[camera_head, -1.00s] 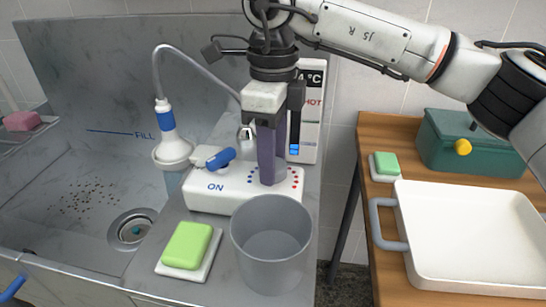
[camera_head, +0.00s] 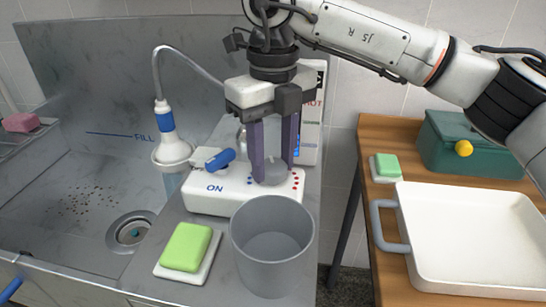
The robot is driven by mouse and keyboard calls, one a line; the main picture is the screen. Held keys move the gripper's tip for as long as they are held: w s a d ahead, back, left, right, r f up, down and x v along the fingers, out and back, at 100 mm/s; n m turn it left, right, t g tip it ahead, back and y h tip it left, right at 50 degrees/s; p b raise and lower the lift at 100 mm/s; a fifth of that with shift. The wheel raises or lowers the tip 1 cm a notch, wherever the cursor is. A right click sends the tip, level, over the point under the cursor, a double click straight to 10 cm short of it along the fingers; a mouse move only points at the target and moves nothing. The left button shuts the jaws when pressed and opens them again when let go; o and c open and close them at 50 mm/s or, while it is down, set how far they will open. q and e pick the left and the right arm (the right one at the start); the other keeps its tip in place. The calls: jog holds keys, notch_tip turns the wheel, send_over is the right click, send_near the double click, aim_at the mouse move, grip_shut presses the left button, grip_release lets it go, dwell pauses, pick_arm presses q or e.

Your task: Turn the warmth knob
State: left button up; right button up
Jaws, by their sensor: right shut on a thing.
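The warmth knob (camera_head: 271,173) is a grey round knob on the right part of the white control box (camera_head: 222,198), beside an arc of blue and red dots. My right gripper (camera_head: 273,172) points straight down and is shut on the knob, one purple-grey finger on each side. The fingers partly hide the knob, and any pointer mark on it cannot be made out. A blue lever (camera_head: 220,159) sits to the left on the same box, above the word ON. The display panel (camera_head: 312,140) behind is mostly hidden by my gripper. My left gripper is not in view.
A grey bucket (camera_head: 272,280) stands close in front of the box. Green soap (camera_head: 187,246) lies on a white dish to its left. The shower head (camera_head: 172,152) and hose stand left. A wooden table (camera_head: 385,130) at right holds a white tray (camera_head: 470,281) and green box (camera_head: 470,140).

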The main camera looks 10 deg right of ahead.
aim_at(273, 164)
dwell(0.4)
jog(key=o, duration=1.1)
jog(key=shift+c, duration=0.2)
notch_tip(273, 164, up, 10)
jog(key=shift+r+p, duration=0.2)
jog(key=shift+p, duration=0.2)
